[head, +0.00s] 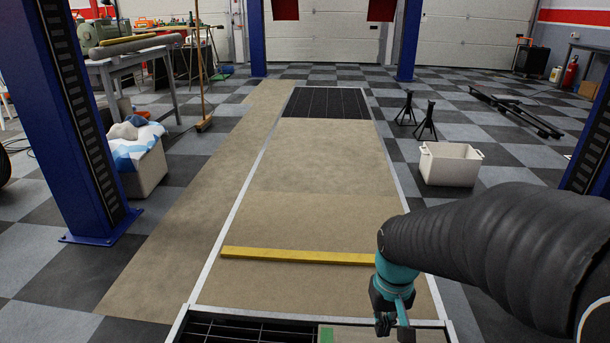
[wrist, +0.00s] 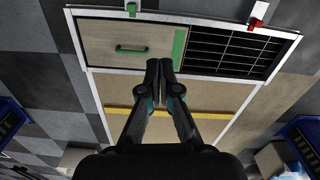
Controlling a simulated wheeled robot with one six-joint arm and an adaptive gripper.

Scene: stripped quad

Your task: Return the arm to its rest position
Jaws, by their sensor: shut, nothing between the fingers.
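My arm, in a black ribbed sleeve, reaches in from the right of the head view. My gripper (head: 393,327) hangs at its end, low in the picture, above the near end of the long floor panel. In the wrist view my gripper (wrist: 160,66) has its two dark fingers together, with nothing between them. It is over the framed pit area, apart from the things below.
A yellow bar (head: 298,256) lies across the floor panel. Blue posts (head: 75,120) stand at both sides. A white crate (head: 450,165) and jack stands (head: 425,122) are at right.

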